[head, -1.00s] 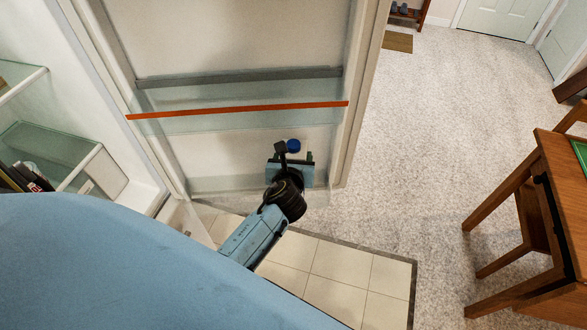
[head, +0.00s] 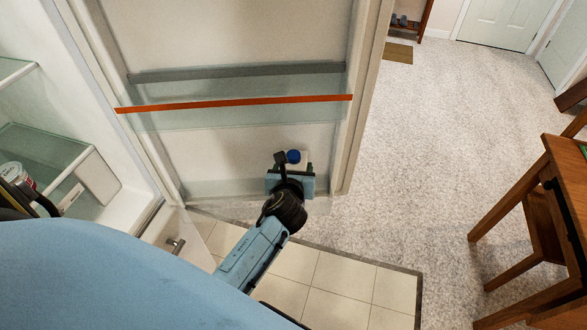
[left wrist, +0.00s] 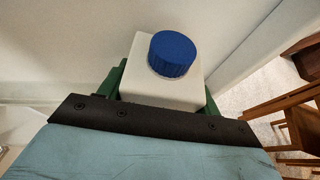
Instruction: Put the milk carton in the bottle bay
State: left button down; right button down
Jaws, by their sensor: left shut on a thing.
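The milk carton (left wrist: 160,92) is white with a blue cap and fills the middle of the left wrist view. In the head view its blue cap (head: 293,156) shows in front of the lower part of the open fridge door. My left gripper (head: 290,170) is shut on the carton, with a green finger on each side. The door has an upper clear bay with an orange strip (head: 235,103) and a lower clear bay (head: 230,188). Which is the bottle bay is not labelled. The carton's base is hidden by my gripper. My right gripper is not in view.
Fridge shelves (head: 45,150) with a can (head: 17,176) and dark items are at the left. A wooden table (head: 555,190) stands at the right. Carpet (head: 430,150) between door and table is clear, with tiles (head: 345,283) below the door.

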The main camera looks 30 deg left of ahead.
pick_arm(q)
jog(key=shift+w, duration=0.1)
jog(key=shift+c, duration=1.6)
grip_release()
jog(key=shift+f, duration=0.15)
jog(key=shift+s+r, duration=0.2)
jog(key=p+v, duration=0.2)
jog(key=v, duration=0.9)
jog(key=shift+s+d, duration=0.2)
jog(key=shift+s, duration=0.15)
